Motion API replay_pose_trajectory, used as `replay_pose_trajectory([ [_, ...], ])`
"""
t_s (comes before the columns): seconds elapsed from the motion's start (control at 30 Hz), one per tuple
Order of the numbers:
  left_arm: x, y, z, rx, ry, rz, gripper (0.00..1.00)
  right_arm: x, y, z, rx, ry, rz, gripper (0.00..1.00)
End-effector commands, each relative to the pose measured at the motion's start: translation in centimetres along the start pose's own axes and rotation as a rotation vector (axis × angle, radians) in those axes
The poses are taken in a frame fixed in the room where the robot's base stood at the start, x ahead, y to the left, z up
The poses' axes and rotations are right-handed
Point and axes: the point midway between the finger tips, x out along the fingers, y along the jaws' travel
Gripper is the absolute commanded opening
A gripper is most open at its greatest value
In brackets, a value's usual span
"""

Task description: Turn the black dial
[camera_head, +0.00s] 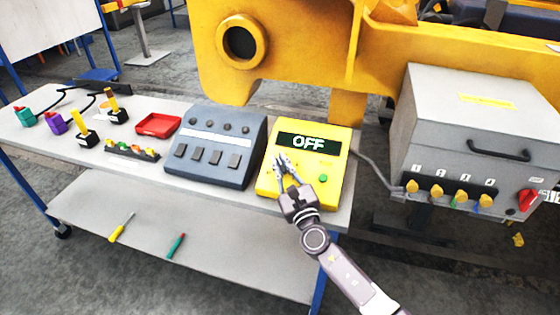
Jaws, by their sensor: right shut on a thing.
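The yellow control box (328,168) stands at the right end of the table, its dark display reading OFF in white. A green button (323,178) is on its lower right face. My right gripper (283,163) reaches in from below, with its fingers at the left part of the box's face. It is shut on the black dial there; the fingers hide nearly all of the dial, so its pointing direction cannot be told. My left gripper is not in view.
A dark grey button panel (214,149) stands close left of the yellow box. A red tray (158,125) and several small switches lie further left. A grey metal case (460,120) with yellow knobs is at right, and a big yellow casting (300,45) is behind.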

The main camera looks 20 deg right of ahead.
Motion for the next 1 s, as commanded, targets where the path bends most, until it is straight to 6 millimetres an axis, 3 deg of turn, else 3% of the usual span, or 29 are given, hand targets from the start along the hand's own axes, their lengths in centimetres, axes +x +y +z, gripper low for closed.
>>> replay_pose_trajectory([
  [0.6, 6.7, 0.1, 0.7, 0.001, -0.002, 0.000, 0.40, -0.1, 0.0, -0.6, 0.143, 0.000, -0.498, 0.00],
  [1.0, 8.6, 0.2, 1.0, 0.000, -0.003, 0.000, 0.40, -0.1, -0.3, -0.2, 0.175, 0.001, -0.626, 0.00],
])
